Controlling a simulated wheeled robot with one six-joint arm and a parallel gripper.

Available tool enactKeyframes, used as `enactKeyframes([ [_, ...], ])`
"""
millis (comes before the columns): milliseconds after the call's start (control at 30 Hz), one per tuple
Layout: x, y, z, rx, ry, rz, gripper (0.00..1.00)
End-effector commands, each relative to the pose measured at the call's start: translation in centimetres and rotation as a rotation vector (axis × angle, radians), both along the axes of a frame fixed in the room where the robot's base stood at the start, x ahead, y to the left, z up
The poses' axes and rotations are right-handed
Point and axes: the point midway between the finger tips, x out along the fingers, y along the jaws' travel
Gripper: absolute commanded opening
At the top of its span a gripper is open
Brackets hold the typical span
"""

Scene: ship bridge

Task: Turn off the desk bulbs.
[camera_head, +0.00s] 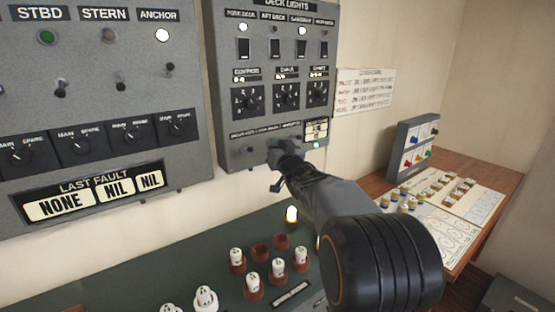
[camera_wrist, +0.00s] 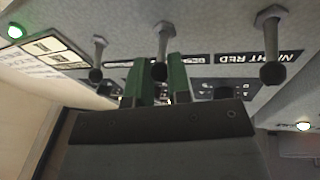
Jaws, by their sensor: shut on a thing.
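The grey DECK LIGHTS panel (camera_head: 225,110) hangs on the wall. A row of toggles runs along its lower edge. My gripper (camera_head: 279,168) is at this row. In the wrist view, my gripper (camera_wrist: 158,82) has its green-lined fingers on both sides of the middle toggle (camera_wrist: 160,50), shut on it. Another toggle stands on the left (camera_wrist: 97,55) and one on the right (camera_wrist: 271,55), by the NIGHT RED label (camera_wrist: 255,57). The middle toggle's label is mostly hidden. A small bulb (camera_head: 291,214) glows on the green desk below; another glow shows partly behind my arm.
A panel with a LAST FAULT display (camera_head: 95,195) is on the left. White pieces in red-brown holders (camera_head: 253,285) stand on the green desk (camera_head: 205,262). A wooden desk (camera_head: 465,168) on the right holds papers and a grey box with coloured parts (camera_head: 410,145). A green lamp (camera_head: 316,145) is lit.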

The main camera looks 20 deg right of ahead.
Motion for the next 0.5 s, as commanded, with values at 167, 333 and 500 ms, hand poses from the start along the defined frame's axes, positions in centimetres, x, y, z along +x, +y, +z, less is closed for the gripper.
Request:
enactKeyframes([
  [167, -0.1, 0.0, -2.2, 0.022, -0.128, 0.001, 0.0],
  [333, -0.1, 0.0, -2.8, 0.045, -0.241, 0.001, 0.0],
  [500, 0.0, 0.1, -3.1, 0.064, -0.343, 0.002, 0.0],
])
